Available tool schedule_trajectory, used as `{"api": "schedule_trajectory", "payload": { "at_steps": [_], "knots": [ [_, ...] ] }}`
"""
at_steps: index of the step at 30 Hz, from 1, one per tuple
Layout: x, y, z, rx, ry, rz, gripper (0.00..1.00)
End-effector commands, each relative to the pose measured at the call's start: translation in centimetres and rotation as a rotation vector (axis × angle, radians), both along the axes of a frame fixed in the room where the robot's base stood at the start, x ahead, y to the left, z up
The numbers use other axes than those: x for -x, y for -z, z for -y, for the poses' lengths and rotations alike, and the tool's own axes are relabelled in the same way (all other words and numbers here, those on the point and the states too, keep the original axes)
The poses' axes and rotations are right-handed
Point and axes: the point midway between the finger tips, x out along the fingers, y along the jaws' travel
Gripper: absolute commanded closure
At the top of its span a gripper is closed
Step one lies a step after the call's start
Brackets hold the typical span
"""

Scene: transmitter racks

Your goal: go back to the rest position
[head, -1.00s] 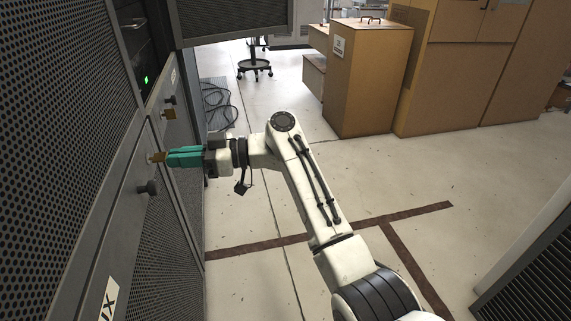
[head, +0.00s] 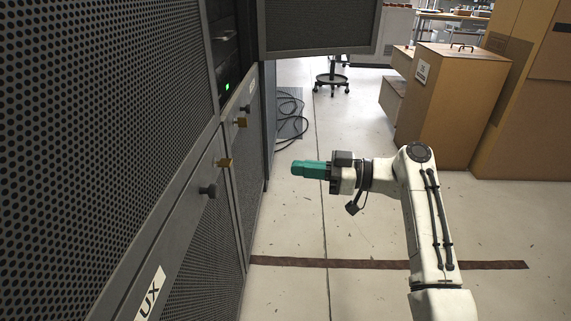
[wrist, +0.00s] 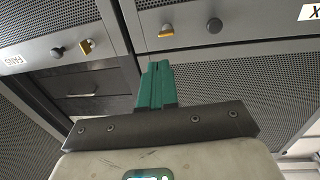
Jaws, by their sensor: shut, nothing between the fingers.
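My gripper (head: 295,168) has teal fingers and is shut with nothing between them. In the head view it is in free air to the right of the grey rack, apart from the brass latch (head: 224,163) and the dark round knob (head: 208,191) on the rack panel. In the wrist view the shut fingers (wrist: 156,68) point up toward the rack front, below a brass latch (wrist: 166,31). My white arm is bent, with its elbow at the right of the head view.
The perforated rack (head: 120,130) fills the left. A dark open panel (head: 318,26) juts out at the top. Black cables (head: 290,118) lie on the floor beyond the rack. Cardboard-brown cabinets (head: 440,105) stand at the back right. The floor around my arm is clear.

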Motion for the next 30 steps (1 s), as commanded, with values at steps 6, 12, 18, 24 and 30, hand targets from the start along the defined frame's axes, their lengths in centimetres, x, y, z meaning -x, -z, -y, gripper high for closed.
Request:
{"api": "schedule_trajectory", "payload": {
  "at_steps": [6, 12, 18, 24, 30],
  "knots": [
    [0.8, 2.3, 1.2, 0.038, 0.010, -0.038, 1.00],
    [5.4, 12.6, 3.4, 0.242, 0.089, -0.246, 1.00],
    [12.9, 22.5, 7.5, 0.482, 0.241, -0.504, 1.00],
    [21.9, 29.1, 12.7, 0.695, 0.454, -0.752, 1.00],
    [31.6, 31.9, 18.3, 0.875, 0.718, -0.968, 1.00]
  ]
}}
